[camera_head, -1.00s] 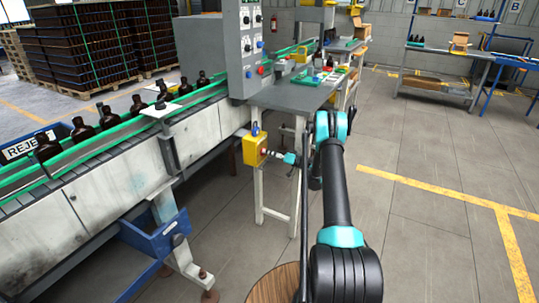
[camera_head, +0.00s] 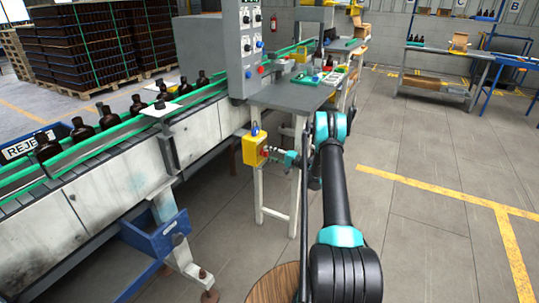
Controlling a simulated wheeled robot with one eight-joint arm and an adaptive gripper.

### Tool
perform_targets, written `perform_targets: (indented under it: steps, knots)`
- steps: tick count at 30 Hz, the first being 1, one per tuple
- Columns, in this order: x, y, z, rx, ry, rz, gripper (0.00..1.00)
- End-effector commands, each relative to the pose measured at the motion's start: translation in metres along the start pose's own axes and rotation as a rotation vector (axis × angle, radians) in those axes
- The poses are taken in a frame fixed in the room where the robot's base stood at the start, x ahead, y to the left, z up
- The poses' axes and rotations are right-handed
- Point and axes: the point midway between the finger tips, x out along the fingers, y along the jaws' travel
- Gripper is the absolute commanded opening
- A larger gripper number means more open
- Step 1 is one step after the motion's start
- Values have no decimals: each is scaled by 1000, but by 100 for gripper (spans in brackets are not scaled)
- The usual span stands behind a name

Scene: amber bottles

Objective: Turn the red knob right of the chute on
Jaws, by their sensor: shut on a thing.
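The red knob (camera_head: 265,151) sits on the right face of a yellow box (camera_head: 250,150) beside the conveyor, at the near corner of a grey-topped table. My gripper (camera_head: 270,153) is at the knob, its fingers shut around it. My arm reaches in from the lower right of the view. The knob is small and partly covered by the fingers, so its exact turn angle cannot be read. A blue part (camera_head: 255,129) stands on top of the yellow box.
The conveyor (camera_head: 120,152) with several amber bottles runs along the left. A grey control cabinet (camera_head: 244,50) stands behind the box. The grey table (camera_head: 290,97) is close behind my gripper. Open floor lies to the right.

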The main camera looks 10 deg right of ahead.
Motion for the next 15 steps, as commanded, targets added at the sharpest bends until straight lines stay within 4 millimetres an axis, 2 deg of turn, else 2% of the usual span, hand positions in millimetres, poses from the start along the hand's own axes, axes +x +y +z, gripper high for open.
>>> perform_targets:
  steps: [15]
  knots:
    - [-1,1,-1,82,2,1,14]
